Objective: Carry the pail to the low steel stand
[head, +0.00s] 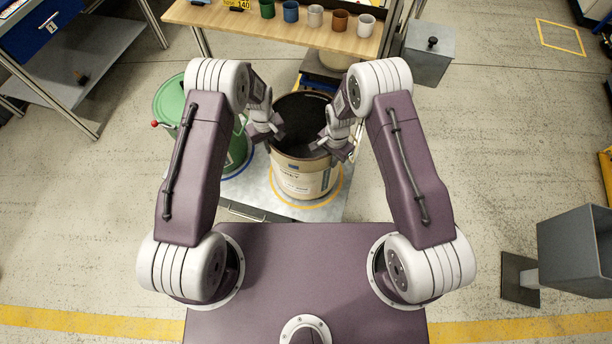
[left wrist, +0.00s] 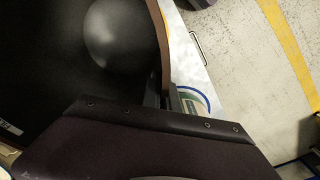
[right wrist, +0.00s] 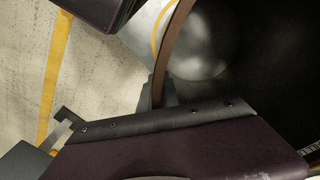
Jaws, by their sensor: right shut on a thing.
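The pail (head: 303,180) is cream with a printed label, a brown rim and a dark inside. It is upright over a yellow ring on a low pale steel surface (head: 262,192); I cannot tell whether its base touches. My right gripper (head: 330,141) is shut on the pail's right rim, which runs between its fingers in the right wrist view (right wrist: 160,92). My left gripper (head: 268,133) is at the left rim, with the rim (left wrist: 163,55) between its fingers in the left wrist view; whether it grips is unclear.
A green drum (head: 168,100) with a red knob stands just left of the pail, by a blue ring. A wooden shelf (head: 260,22) with several cups is behind. A grey box (head: 428,52) stands back right, another grey block (head: 575,245) at the right. Floor between is free.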

